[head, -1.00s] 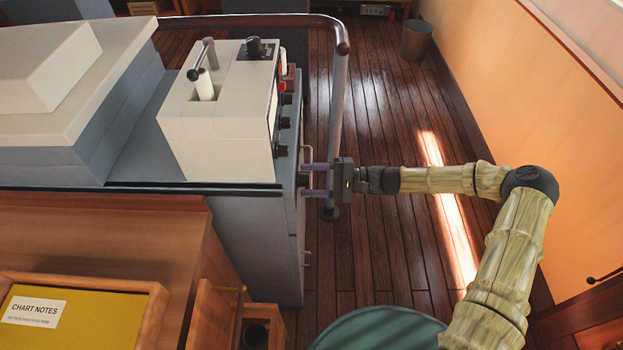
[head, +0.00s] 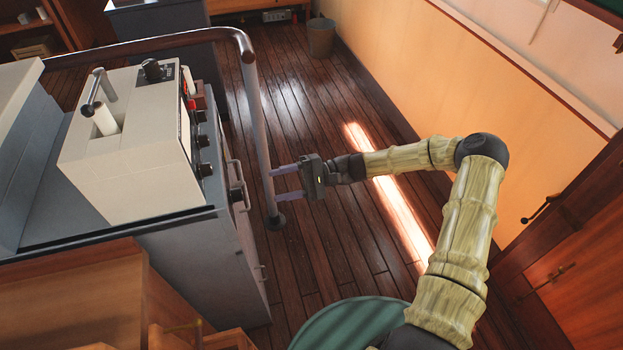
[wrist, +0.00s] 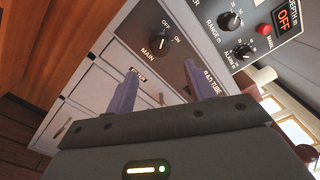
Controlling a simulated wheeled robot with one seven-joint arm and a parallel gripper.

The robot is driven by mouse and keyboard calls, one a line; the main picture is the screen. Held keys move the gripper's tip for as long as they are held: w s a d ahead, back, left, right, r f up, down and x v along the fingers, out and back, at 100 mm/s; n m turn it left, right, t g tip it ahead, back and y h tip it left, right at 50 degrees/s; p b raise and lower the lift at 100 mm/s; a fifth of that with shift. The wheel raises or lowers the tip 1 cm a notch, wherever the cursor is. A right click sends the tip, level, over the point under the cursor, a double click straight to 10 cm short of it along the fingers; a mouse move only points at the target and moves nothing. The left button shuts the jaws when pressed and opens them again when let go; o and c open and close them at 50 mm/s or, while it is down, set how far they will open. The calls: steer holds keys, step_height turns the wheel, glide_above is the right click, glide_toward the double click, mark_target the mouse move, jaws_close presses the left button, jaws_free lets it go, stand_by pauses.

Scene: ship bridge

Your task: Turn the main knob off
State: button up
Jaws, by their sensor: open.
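The main knob (wrist: 160,43) is black and round, on a dark panel marked MAIN with OFF and ON labels, in the upper middle of the wrist view. In the head view the main knob (head: 236,195) juts from the console's side below the light box. My gripper (head: 274,185) is open and empty, to the right of the knob and apart from it. In the wrist view my gripper (wrist: 160,68) has its two purple fingers spread, with the knob beyond the gap between them.
The console box (head: 128,165) carries a lever and more knobs. A metal rail (head: 258,125) runs down beside my fingers. The wrist view shows range and alarm knobs (wrist: 230,20), a red button (wrist: 264,29) and a display (wrist: 286,14) reading OFF. Wooden floor (head: 340,240) is open on the right.

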steer(key=v, duration=0.7)
steer(key=shift+d+b, duration=0.4)
steer(key=shift+b, duration=0.05)
steer(key=shift+w, duration=0.1)
steer(key=s+d+r+n+h+p, duration=0.15)
steer(key=s+h+p, duration=0.25)
steer(key=s+h, duration=0.65)
steer(key=s+d+r+n+t+h+p, duration=0.1)
steer(key=s+d+r+t+h+p, duration=0.3)
steer(key=d+r, duration=0.6)
step_height(320, 180, up, 5)
steer(key=s+t+h, duration=0.2)
steer(key=h, duration=0.1)
steer(key=shift+s+d+f+n+t, duration=0.25)
steer(key=shift+n+t, duration=0.05)
steer(key=shift+n, duration=0.05)
